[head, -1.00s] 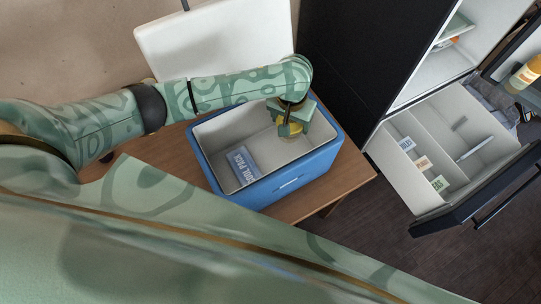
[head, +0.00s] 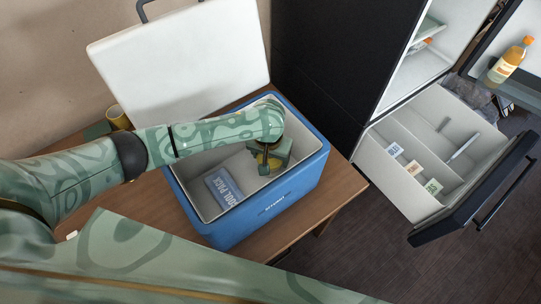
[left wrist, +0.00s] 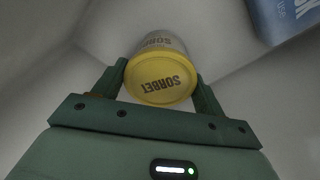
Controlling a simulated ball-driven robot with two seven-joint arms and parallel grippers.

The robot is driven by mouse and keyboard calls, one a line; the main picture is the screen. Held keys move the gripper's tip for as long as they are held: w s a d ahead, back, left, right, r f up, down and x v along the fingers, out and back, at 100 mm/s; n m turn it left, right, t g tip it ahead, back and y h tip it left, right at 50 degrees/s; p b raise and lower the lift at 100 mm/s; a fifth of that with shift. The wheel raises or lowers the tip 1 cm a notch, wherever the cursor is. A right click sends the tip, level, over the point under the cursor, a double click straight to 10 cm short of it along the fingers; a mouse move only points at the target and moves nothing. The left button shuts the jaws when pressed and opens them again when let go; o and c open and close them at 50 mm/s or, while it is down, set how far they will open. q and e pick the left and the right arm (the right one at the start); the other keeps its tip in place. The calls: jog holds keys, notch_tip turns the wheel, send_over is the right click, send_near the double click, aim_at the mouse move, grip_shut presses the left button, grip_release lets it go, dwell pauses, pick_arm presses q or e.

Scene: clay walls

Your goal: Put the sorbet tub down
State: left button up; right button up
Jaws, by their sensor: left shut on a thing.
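The sorbet tub (left wrist: 160,84) has a yellow lid lettered SORBET and sits between the two fingers of my left gripper (left wrist: 162,74) in the left wrist view. My left gripper is shut on it. In the head view my left gripper (head: 269,158) is inside the open blue cooler (head: 272,207), toward its back right, and hides most of the tub. I cannot tell whether the tub touches the cooler's floor. My right gripper is not in view.
A blue cool pack (head: 223,187) lies in the cooler's left part. The white lid (head: 180,60) stands open behind. The cooler stands on a wooden table (head: 335,185). An open freezer drawer (head: 435,150) is at the right.

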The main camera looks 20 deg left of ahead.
aim_at(269, 161)
pick_arm(q)
jog(key=o, duration=1.1)
jog(key=r+p, duration=0.2)
jog(key=r, duration=0.2)
jog(key=s+r+p, duration=0.1)
jog(key=r+p, duration=0.1)
jog(key=r, duration=0.2)
jog(key=r+p, duration=0.2)
jog(key=r, duration=0.2)
jog(key=shift+s, duration=0.25)
